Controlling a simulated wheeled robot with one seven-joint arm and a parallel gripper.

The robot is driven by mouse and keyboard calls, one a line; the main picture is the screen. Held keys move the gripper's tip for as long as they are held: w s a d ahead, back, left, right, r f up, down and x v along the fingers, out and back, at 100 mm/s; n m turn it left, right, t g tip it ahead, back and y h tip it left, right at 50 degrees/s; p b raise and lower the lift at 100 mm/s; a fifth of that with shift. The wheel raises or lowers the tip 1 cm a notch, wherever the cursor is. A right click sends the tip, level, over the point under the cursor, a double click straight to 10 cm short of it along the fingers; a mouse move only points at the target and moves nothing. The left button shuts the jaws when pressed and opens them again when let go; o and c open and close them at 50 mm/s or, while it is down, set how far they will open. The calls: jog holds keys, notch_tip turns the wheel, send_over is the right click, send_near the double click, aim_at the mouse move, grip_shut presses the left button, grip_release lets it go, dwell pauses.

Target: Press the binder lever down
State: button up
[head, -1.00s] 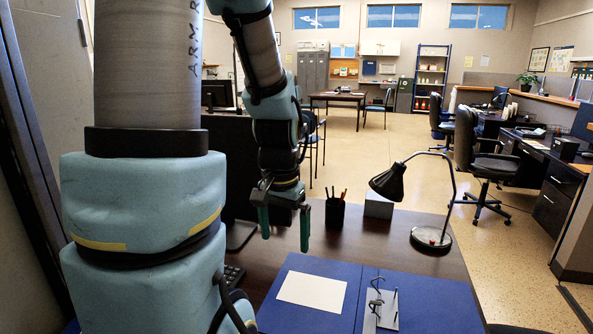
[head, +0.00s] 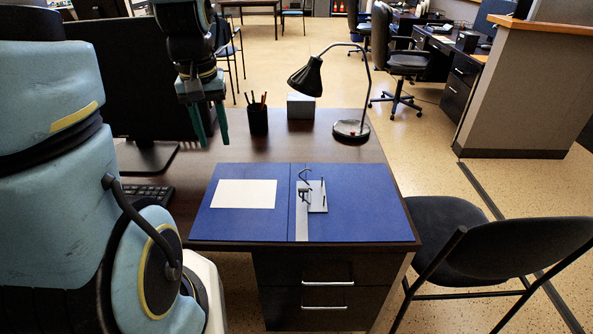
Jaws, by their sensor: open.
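An open blue binder (head: 357,202) lies flat at the front of the dark desk. Its metal mechanism plate (head: 317,196) sits right of the spine, with dark ring posts standing up from it. A thin dark lever (head: 305,175) appears to rise at the plate's upper left; its exact angle is too small to tell. A white sheet (head: 244,193) lies on the left cover. My gripper (head: 209,138) hangs above the desk, up and left of the binder, fingers pointing down, open and empty. It is apart from the lever.
A monitor (head: 125,80) and keyboard (head: 146,192) are at left. A dark chair (head: 450,220) stands at the right.

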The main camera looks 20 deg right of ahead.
jog(key=shift+m+g, duration=0.4)
jog(key=shift+m, duration=0.1)
jog(key=d, duration=0.3)
jog(key=w+d+b, duration=0.1)
jog(key=d, duration=0.2)
jog(key=w+d+f+b, duration=0.1)
jog(key=d, duration=0.2)
jog(key=shift+c, duration=1.4)
jog(key=shift+m+g, duration=0.3)
jog(key=shift+g, duration=0.1)
jog(key=d, duration=0.3)
jog(key=d+b, duration=0.1)
jog(key=d, duration=0.2)
jog(key=s+d+b, duration=0.1)
jog(key=d, duration=0.3)
jog(key=shift+r, duration=0.2)
grip_shut()
jog(key=shift+s+d+r, duration=0.1)
jog(key=shift+d+r, duration=0.05)
jog(key=shift+d, duration=0.15)
jog(key=p, duration=0.2)
send_over(303, 195)
jog(key=w, duration=0.2)
jog(key=f, duration=1.1)
jog(key=shift+s+d+f, duration=0.2)
jog(key=shift+d+f, duration=0.05)
jog(key=shift+f, duration=0.15)
jog(key=shift+s+a+f, duration=0.1)
jog(key=shift+s+f, duration=0.3)
jog(key=shift+f, duration=0.05)
